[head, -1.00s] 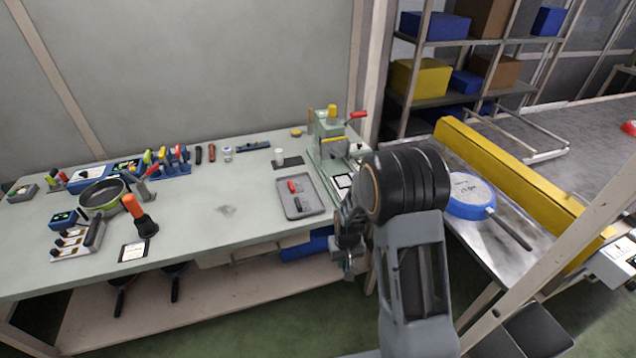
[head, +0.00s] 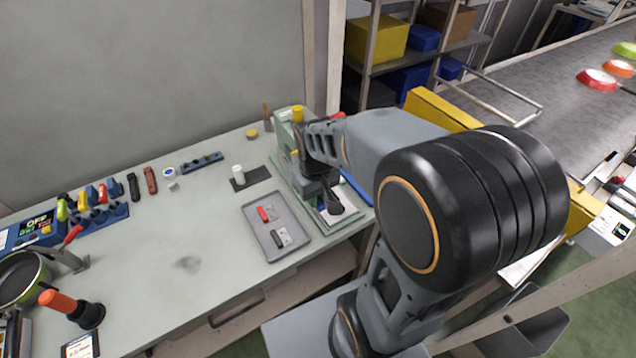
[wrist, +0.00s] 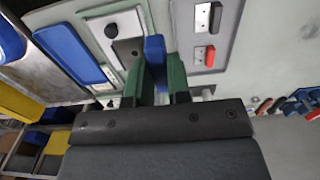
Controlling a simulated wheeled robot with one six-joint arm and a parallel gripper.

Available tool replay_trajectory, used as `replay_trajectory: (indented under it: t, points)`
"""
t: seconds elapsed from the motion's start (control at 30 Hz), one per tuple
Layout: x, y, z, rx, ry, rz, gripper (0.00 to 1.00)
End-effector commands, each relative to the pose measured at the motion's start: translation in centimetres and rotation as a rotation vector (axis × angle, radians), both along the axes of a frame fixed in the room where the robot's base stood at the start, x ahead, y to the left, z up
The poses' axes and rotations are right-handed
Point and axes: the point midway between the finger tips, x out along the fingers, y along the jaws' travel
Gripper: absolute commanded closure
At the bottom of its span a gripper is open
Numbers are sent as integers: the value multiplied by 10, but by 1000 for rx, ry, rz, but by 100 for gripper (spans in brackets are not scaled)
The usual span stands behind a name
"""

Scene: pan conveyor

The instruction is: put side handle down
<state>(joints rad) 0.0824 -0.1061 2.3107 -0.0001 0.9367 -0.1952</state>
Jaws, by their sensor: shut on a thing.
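My gripper (wrist: 161,80) is shut on a small blue piece (wrist: 155,49), which I take to be the side handle; it sticks out past the green fingertips in the wrist view. In the head view my gripper is at the press fixture, mostly hidden by my own wrist. The grey tray (head: 253,225) lies left of it, with a red handle (head: 266,214) and a black-and-silver piece (head: 281,238) in it. The tray also shows in the wrist view (wrist: 190,62), beside the fingers. A pale plate with a black knob (wrist: 112,30) lies beyond the fingertips.
The green press fixture (head: 284,133) stands at the bench's right end. A white cup (head: 238,174) on a dark mat is behind the tray. Coloured tools stand at left. The bench front between tray and pan (head: 18,282) is mostly clear. A yellow barrier (head: 432,108) borders the conveyor.

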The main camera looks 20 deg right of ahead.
Motion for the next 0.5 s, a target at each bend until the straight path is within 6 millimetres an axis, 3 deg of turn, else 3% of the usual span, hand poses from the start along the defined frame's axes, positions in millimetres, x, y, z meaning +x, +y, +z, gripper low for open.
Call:
replay_trajectory:
  t: [0.33,0.5]
  points:
    - [66,-43,-33,1,5,-1,100]
    - [87,-56,-63,1,4,1,100]
